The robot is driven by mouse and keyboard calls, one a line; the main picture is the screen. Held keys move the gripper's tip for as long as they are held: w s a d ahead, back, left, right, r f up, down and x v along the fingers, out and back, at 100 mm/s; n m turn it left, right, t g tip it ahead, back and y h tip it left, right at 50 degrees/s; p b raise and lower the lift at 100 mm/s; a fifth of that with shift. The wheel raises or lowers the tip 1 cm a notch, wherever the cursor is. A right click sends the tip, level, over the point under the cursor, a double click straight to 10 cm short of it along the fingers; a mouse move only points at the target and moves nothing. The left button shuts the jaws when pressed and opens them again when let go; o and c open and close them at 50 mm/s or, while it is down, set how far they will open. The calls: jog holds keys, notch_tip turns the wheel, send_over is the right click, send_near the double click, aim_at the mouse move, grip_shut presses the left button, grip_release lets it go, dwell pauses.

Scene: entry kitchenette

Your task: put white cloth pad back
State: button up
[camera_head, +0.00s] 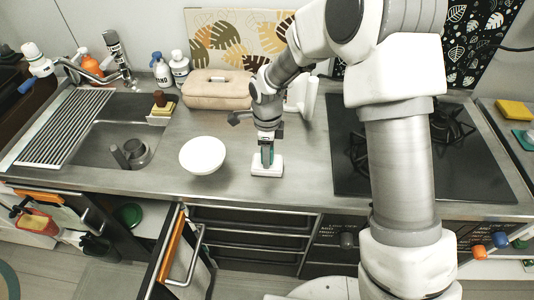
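A small white block-like pad (267,170), which looks like the white cloth pad, is on the steel counter right of the white bowl. My gripper (267,158) points down from above and meets the top of the pad. A dark and teal part shows between the gripper and the pad. I cannot tell whether it belongs to the gripper or to the pad. The fingers are too small to show whether they are shut on it.
A white bowl (203,156) stands left of my gripper. A beige case (217,91) is behind, against the patterned board (228,38). The sink (110,150) lies left and the black hob (430,165) right. A cabinet door (172,255) stands open below. Counter space around the pad is clear.

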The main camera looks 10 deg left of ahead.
jog(key=o, duration=0.3)
jog(key=shift+o, duration=0.2)
jog(key=shift+r+p, duration=0.25)
jog(key=shift+p, duration=0.25)
notch_tip(320, 180, up, 17)
jog(key=s+d+r+n+t, duration=0.1)
jog(key=s+d+r+n, duration=0.15)
jog(key=d+r, duration=0.35)
jog(key=s+d+r+n+t, duration=0.2)
jog(key=s+d+n, duration=0.5)
jog(key=s+d, duration=0.1)
jog(key=s+d+r+n+t, duration=0.2)
jog(key=s+d+n, duration=0.5)
jog(key=s, duration=0.3)
jog(key=shift+d+n+t, duration=0.3)
jog(key=shift+d+n, duration=0.05)
jog(key=shift+n, duration=0.1)
